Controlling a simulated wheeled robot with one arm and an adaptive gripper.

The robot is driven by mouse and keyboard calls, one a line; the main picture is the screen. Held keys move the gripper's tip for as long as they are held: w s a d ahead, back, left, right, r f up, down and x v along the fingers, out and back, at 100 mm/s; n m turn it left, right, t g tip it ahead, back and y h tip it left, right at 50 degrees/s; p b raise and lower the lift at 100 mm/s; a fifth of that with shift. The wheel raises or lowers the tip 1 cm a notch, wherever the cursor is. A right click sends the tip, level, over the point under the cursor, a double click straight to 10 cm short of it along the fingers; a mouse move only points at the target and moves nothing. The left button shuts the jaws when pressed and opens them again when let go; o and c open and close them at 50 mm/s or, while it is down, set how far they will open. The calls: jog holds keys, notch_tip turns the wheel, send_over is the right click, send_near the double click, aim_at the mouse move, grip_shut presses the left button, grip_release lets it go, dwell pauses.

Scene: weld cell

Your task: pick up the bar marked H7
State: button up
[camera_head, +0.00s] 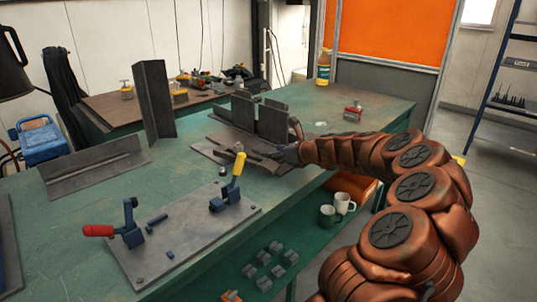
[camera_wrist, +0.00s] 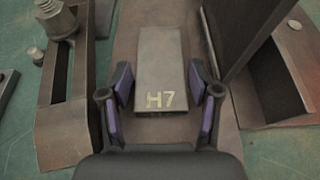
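The bar marked H7 (camera_wrist: 158,72) lies in the wrist view with its pale label facing up and its near end toward me. It rests on a brown metal plate. My gripper (camera_wrist: 162,92) has its two purple-padded fingers on either side of the bar's near end. The fingers stand apart, with a narrow gap showing beside the bar. In the head view my gripper (camera_head: 282,154) is low over the fixture on the green table, and the bar cannot be made out there.
A slotted clamp strap with a bolt (camera_wrist: 58,18) stands left of the bar, and an upright dark plate (camera_wrist: 240,35) stands close on its right. On the green table (camera_head: 195,180) are a toggle-clamp plate (camera_head: 185,235), angle irons (camera_head: 95,168) and a red clamp (camera_head: 353,110).

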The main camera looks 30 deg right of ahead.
grip_shut()
dwell(0.3)
jog(key=shift+r, duration=0.15)
